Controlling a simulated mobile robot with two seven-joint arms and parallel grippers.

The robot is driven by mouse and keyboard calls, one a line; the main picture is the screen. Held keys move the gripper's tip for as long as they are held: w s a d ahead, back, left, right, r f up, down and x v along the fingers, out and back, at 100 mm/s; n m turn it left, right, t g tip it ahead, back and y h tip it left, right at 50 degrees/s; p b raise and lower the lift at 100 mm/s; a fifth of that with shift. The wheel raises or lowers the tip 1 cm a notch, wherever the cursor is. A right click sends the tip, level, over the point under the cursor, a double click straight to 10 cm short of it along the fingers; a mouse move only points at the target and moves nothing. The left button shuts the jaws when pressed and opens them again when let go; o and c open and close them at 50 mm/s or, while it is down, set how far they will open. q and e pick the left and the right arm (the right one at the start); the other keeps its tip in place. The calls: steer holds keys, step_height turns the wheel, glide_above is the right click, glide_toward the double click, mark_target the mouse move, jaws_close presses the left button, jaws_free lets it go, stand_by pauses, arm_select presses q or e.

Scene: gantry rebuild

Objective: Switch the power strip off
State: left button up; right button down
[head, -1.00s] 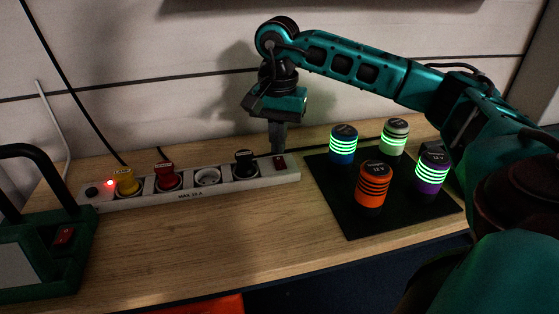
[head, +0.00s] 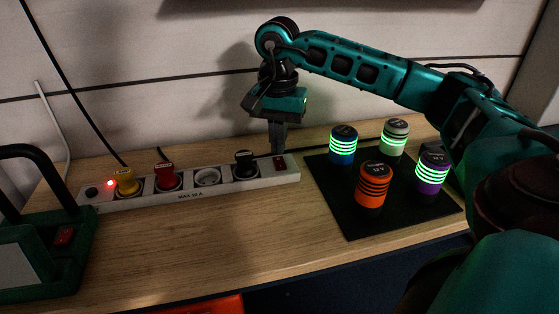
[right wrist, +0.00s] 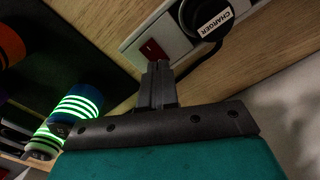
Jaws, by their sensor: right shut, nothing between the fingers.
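The white power strip (head: 215,197) lies along the back of the wooden bench. A red light (head: 110,183) glows at its left end. Its red rocker switch (head: 279,163) is at the right end and also shows in the right wrist view (right wrist: 152,50). Yellow (head: 126,181), red (head: 167,177) and black (head: 245,164) plugs sit in it; the black one reads "CHARGER" in the right wrist view (right wrist: 211,17). One socket (head: 207,177) is empty. My right gripper (head: 278,152) is shut and empty, pointing down close by the switch; contact cannot be told. My left gripper is not in view.
A black mat (head: 345,222) to the right holds several banded cylinders, including a blue (head: 343,146) and an orange one (head: 373,185). A green-framed device (head: 50,260) stands at the front left. The bench front middle is clear.

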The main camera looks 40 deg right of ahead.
mark_target(278, 159)
stand_by(0.5)
steer(key=shift+f+b, duration=0.75)
steer(key=shift+f, duration=0.3)
stand_by(0.4)
steer(key=shift+r+p, duration=2.9)
steer(key=shift+r, duration=0.7)
